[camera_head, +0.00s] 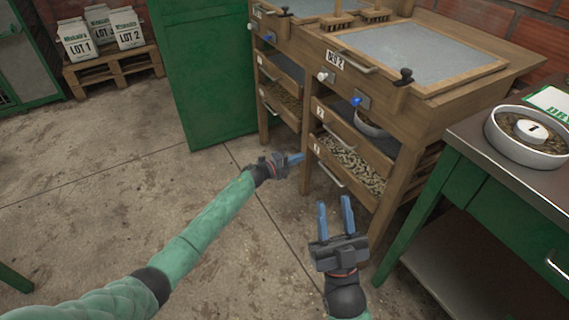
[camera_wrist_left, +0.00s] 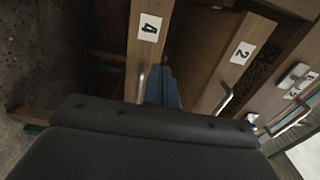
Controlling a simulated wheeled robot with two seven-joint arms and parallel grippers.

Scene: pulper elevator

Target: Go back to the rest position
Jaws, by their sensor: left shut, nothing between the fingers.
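My left gripper (camera_head: 298,158) reaches in from the left on a green-sleeved arm. Its blue fingers are shut with nothing between them, and their tips are close to the front of the wooden cabinet (camera_head: 430,98). In the left wrist view the closed blue fingers (camera_wrist_left: 161,86) point toward drawer fronts labelled 4 (camera_wrist_left: 150,30) and 2 (camera_wrist_left: 241,52). I cannot tell whether they touch the cabinet. My right gripper (camera_head: 335,202) is lower, near the bottom middle, with its two blue fingers apart and empty, in front of the cabinet.
The cabinet has several drawers; a lower one holds pale pieces (camera_head: 350,163). A green metal table (camera_head: 480,130) stands at the right with a round pan (camera_head: 530,150) on it. Lot bags (camera_head: 76,40) sit on a pallet at the back left.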

